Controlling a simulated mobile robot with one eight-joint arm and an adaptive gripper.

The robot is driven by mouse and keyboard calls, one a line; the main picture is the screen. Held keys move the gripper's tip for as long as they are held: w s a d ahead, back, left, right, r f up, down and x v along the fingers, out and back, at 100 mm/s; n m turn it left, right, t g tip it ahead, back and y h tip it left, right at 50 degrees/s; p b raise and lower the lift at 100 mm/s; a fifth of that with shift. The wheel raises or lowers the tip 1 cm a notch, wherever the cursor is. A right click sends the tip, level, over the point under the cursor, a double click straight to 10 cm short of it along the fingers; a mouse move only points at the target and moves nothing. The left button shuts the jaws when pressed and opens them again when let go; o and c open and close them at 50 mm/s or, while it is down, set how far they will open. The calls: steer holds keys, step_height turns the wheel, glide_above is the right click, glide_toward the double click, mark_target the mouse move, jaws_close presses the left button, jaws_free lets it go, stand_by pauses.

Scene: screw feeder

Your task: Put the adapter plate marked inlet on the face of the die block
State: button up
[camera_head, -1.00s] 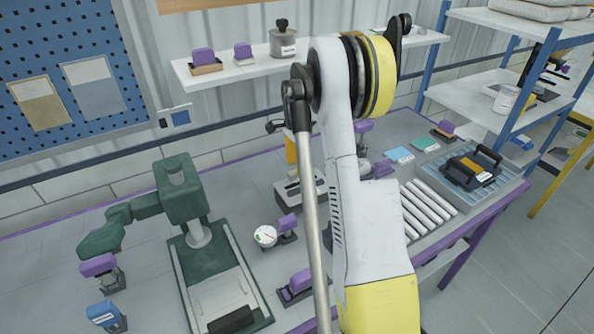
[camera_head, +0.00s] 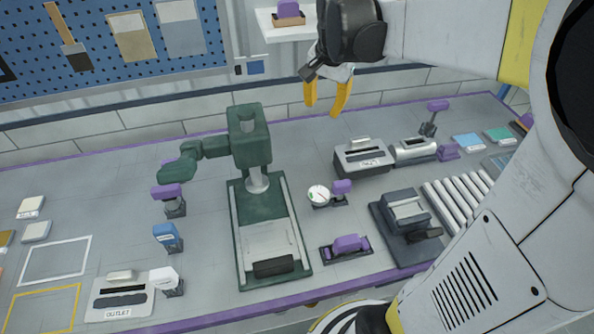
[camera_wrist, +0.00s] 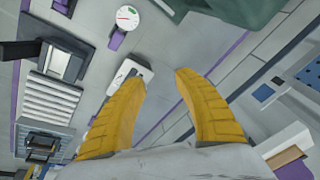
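A grey adapter plate (camera_head: 350,165) with a raised pale handle, a dark slot and a small front label lies on the bench right of centre. Its label is too small to read. A similar plate labelled OUTLET (camera_head: 118,312) lies at front left. A dark grey block (camera_head: 400,208), perhaps the die block, stands left of the rollers; I cannot confirm which part is its face. My gripper (camera_head: 324,108) is open and empty, above and behind the unread plate. In the wrist view, that plate (camera_wrist: 131,70) shows near the left fingertip of my gripper (camera_wrist: 158,77), partly covered.
A green press (camera_head: 250,150) stands left of my gripper. A dial gauge (camera_head: 319,195) and a purple-handled clamp (camera_head: 347,246) stand before the plate. A silver cylinder (camera_head: 415,150) adjoins it at right. Rollers (camera_head: 460,200) lie further right. A shelf (camera_head: 285,32) hangs behind.

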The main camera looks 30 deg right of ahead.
steer(key=s+a+f+n+t+y, duration=0.1)
steer(key=s+a+n+t, duration=0.3)
steer(key=s+a+n, duration=0.7)
steer(key=s+a+f, duration=0.1)
steer(key=s+a, duration=0.2)
steer(key=a, duration=0.1)
steer(key=shift+s+a+f, duration=0.15)
steer(key=shift+s+f, duration=0.15)
steer(key=shift+s, duration=0.05)
step_height(320, 180, down, 7)
steer(key=b, duration=0.7)
